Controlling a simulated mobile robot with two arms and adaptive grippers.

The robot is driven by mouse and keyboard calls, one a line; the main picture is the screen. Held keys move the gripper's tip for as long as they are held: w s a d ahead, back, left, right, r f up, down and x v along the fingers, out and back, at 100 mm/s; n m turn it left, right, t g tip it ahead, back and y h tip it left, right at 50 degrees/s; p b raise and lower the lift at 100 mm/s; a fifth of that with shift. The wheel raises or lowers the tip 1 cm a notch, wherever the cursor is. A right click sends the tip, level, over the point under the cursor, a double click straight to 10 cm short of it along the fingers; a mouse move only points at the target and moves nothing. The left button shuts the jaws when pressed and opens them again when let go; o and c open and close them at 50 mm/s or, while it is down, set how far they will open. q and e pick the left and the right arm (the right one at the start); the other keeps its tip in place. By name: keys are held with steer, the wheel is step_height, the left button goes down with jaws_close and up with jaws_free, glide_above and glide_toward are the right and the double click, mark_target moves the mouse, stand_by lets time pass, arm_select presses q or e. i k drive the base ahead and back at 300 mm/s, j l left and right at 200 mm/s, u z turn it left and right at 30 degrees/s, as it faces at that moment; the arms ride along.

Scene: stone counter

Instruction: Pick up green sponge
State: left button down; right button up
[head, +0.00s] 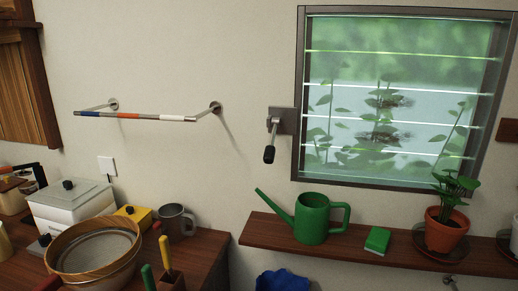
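A small green block that looks like the green sponge (377,240) lies flat on the dark wooden shelf (275,232) under the window. It sits between a green watering can (312,220) on its left and a potted plant (446,230) on its right, apart from both. Neither of my grippers is in the head view.
A wooden counter (205,252) at lower left holds a round sieve (95,250), a metal mug (177,222), a white container and several tools. A striped rail (135,117) and a crank handle (270,145) stick out from the wall. A blue object (283,281) shows below the shelf.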

mark_target(378, 241)
steer(key=i+z, duration=0.15)
steer(key=z, duration=0.55)
